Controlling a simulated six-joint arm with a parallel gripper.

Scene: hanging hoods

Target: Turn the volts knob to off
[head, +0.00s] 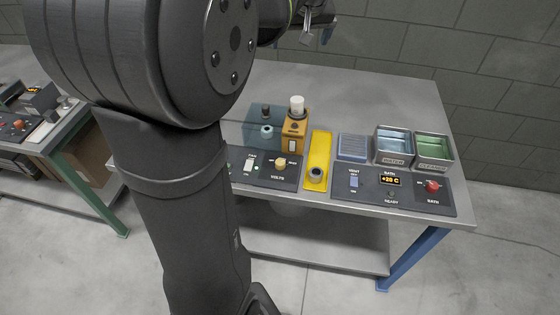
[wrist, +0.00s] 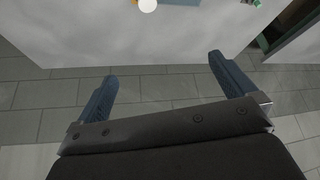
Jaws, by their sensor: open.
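The volts knob (head: 280,162) is a small yellow knob on a dark panel (head: 262,172) at the front of the grey table, in the head view. A white switch and a green light sit on the panel to its left. The panel's left end is hidden behind my arm. My gripper (head: 309,27) is at the top of the head view, above the back of the table and well apart from the knob. In the wrist view my gripper (wrist: 162,78) has its two blue fingers spread wide with nothing between them. The knob does not show there.
The table's back right is clear. Another bench (head: 75,125) is at left.

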